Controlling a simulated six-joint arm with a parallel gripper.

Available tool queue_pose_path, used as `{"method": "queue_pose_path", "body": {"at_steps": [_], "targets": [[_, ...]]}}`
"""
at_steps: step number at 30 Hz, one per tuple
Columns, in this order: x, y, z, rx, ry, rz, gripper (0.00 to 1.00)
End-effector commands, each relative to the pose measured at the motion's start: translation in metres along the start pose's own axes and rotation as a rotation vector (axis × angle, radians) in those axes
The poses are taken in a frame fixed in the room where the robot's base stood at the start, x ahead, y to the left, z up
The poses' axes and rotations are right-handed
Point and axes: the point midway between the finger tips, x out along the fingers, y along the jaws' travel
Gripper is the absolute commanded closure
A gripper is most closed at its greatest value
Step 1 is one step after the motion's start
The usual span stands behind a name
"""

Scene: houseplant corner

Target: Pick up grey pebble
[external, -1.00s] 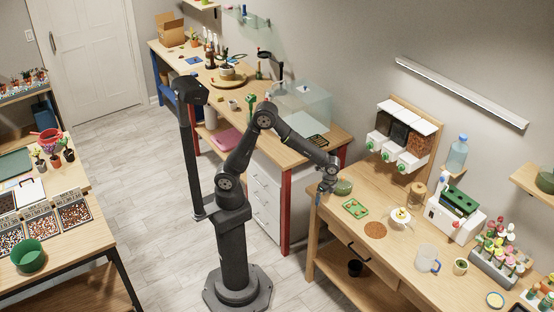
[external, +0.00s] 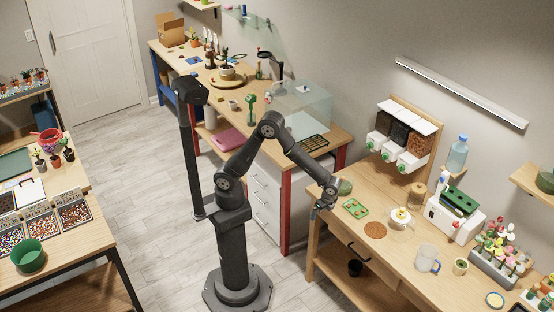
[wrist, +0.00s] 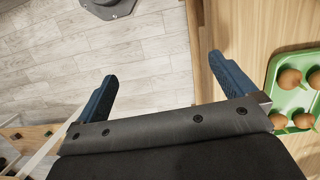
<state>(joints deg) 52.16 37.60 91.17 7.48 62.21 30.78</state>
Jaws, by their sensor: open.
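I cannot make out a grey pebble in either view. My gripper (external: 320,207) is at the left edge of the right-hand wooden bench, beside a green tray (external: 355,209). In the wrist view my gripper (wrist: 162,70) is open, its two blue fingers wide apart with nothing between them. The gap lies over the floor (wrist: 150,40), and the right finger is beside the bench edge. The green tray (wrist: 290,97) with several brown round things in it shows at the right of that view.
On the right bench are a brown round mat (external: 375,230), a glass mug (external: 427,258), and a white machine with a green top (external: 455,215). Seed dispensers (external: 403,145) hang behind it. A red-legged bench (external: 284,190) stands left of my gripper.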

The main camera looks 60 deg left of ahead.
Motion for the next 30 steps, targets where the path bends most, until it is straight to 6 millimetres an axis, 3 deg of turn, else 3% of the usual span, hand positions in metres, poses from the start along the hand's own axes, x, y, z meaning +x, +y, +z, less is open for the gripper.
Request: {"method": "queue_pose_path", "body": {"at_steps": [14, 21, 30], "targets": [[-0.0002, -0.0002, 0.0002, -0.001, 0.001, 0.0, 0.0], [-0.0002, -0.0002, 0.0002, -0.001, 0.001, 0.0, 0.45], [-0.0032, -0.0004, 0.0005, -0.001, 0.002, -0.001, 0.46]]}}
